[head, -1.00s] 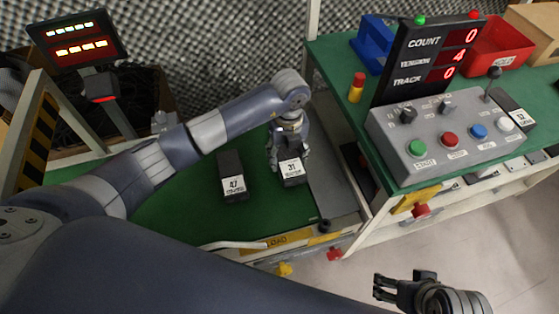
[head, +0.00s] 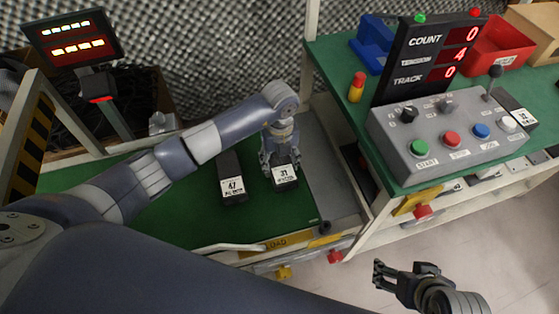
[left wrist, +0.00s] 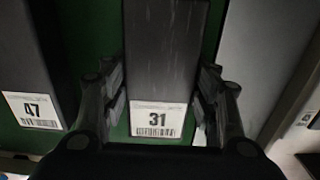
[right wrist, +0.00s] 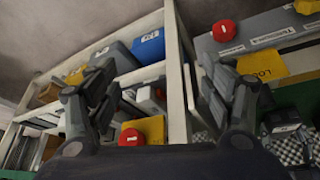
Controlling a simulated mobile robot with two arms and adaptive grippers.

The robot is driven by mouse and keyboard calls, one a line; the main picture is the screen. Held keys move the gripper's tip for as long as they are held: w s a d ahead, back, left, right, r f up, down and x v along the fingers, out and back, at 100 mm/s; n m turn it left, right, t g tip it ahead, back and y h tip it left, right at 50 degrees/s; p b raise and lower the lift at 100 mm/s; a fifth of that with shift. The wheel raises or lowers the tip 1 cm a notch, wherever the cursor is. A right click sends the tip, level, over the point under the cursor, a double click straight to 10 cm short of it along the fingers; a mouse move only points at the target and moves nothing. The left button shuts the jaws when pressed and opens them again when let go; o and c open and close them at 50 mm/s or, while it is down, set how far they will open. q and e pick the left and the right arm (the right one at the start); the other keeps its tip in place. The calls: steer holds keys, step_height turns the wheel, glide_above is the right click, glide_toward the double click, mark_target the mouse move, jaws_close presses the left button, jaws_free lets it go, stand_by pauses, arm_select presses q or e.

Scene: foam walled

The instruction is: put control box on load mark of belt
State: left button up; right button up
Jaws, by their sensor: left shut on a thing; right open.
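A dark box labelled 31 (head: 284,177) is on the green belt (head: 180,225); its name line is too small to read, so I cannot tell if it is the control box. My left gripper (head: 280,160) is shut on it; in the left wrist view the box (left wrist: 165,60) sits between both fingers (left wrist: 163,105). A similar dark box labelled 47 (head: 232,180) stands close to its left, and also shows in the left wrist view (left wrist: 30,70). A yellow LOAD label (head: 290,241) is on the belt's front edge. My right gripper (head: 398,274) is open and empty over the floor.
On the right bench are a grey button panel (head: 440,160), a count display (head: 425,60), a dark labelled box (head: 515,108), a red bin (head: 505,45) and a blue holder (head: 370,42). A lit screen (head: 72,40) stands behind the belt's left end. Belt left of box 47 looks clear.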

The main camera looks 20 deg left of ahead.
mark_target(279, 161)
arm_select(q)
steer(key=o, duration=1.3)
arm_select(e)
steer(key=shift+w, duration=0.1)
arm_select(q)
step_height(279, 161, up, 3)
steer(key=shift+f+p, duration=0.2)
steer(key=shift+p, duration=0.25)
step_height(279, 161, up, 7)
steer(key=shift+r+p, duration=0.1)
steer(key=shift+p, duration=0.75)
step_height(279, 161, up, 2)
steer(key=shift+r, duration=0.2)
arm_select(e)
steer(key=s+g, duration=0.1)
steer(key=s+d, duration=0.1)
steer(key=s, duration=0.1)
steer(key=shift+g, duration=0.4)
steer(key=shift+s, duration=0.1)
